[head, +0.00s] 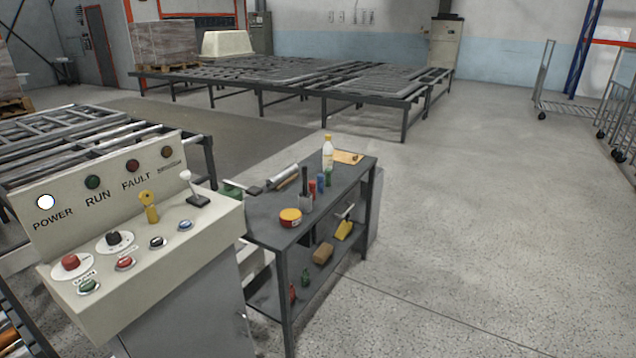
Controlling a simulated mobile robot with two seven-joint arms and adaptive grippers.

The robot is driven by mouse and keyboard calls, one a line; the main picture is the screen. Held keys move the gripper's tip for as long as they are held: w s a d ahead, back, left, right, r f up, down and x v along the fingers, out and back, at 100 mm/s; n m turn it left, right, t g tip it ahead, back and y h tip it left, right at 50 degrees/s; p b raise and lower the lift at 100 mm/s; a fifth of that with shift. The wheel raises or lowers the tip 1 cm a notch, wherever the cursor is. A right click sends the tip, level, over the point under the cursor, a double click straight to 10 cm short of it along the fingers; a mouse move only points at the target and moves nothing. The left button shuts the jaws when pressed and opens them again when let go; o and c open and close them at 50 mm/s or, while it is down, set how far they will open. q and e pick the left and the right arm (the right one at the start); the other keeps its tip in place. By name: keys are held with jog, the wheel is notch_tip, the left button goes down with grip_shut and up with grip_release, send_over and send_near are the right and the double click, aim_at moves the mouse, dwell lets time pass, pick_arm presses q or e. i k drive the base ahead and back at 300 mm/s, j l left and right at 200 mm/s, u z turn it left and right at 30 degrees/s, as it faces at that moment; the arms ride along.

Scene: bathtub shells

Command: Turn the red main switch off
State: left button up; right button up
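A beige control console (205,262) stands at the lower left. A red knob (71,262) sits on a pale round plate at the console's left end and looks like the red main switch; its setting is too small to read. The white lamp (46,202) above POWER looks lit. The green lamp (92,182) above RUN, the red lamp (132,166) above FAULT and an amber lamp (166,152) look dark. Neither of my grippers is in view.
Near the knob are a green button (88,286), a red button (124,263), a black knob (113,239), a yellow key-like control (149,205) and a joystick (193,190). A dark workbench (262,226) with tools stands to the right.

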aim_at(70, 261)
jog(key=u, duration=1.45)
